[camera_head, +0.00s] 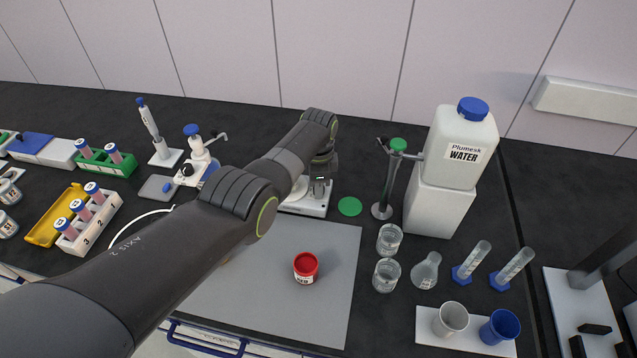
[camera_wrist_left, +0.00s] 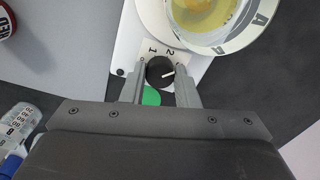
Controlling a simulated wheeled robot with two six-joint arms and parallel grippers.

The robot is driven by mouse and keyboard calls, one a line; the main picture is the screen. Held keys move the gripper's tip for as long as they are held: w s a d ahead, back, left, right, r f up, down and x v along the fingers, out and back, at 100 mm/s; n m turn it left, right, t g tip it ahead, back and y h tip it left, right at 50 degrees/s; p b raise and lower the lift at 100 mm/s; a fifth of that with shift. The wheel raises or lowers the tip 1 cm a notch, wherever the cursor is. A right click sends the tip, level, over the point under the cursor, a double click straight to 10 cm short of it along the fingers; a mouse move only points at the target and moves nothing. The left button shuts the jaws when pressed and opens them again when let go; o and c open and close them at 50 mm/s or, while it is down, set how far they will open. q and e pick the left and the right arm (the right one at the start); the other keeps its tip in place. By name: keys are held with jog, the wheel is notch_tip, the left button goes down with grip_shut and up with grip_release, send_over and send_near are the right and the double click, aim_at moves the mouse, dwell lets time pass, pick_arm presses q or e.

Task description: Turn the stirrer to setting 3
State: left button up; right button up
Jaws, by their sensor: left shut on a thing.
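The white stirrer (camera_head: 303,208) stands behind the grey mat, partly hidden by my left arm. In the left wrist view its black knob (camera_wrist_left: 160,71) sits on a plate marked 1 and 2; no 3 is visible. The white pointer line on the knob points to the right in that view, past the 2. My left gripper (camera_wrist_left: 161,76) is shut on the knob, one finger on each side. It also shows in the head view (camera_head: 320,186), small and dark at the stirrer. A vessel of yellow liquid (camera_wrist_left: 203,12) stands on the stirrer. My right gripper is not in view.
A green disc (camera_head: 350,206) lies right of the stirrer, with a green-topped metal stand (camera_head: 387,185) beyond it. Glassware and a water container (camera_head: 462,150) stand to the right.

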pick_arm(q)
jog(key=shift+w+r+m, duration=0.1)
jog(key=shift+m, duration=1.1)
jog(key=o, duration=1)
jog(key=shift+c, duration=0.2)
jog(key=shift+r+p, duration=0.35)
jog(key=shift+r, duration=0.05)
notch_tip(320, 180, up, 5)
jog(key=shift+p, duration=1)
notch_tip(320, 180, up, 12)
jog(key=b, duration=0.1)
jog(key=shift+s+f+b, duration=0.2)
jog(key=shift+f+b, duration=0.05)
jog(key=shift+b, duration=0.1)
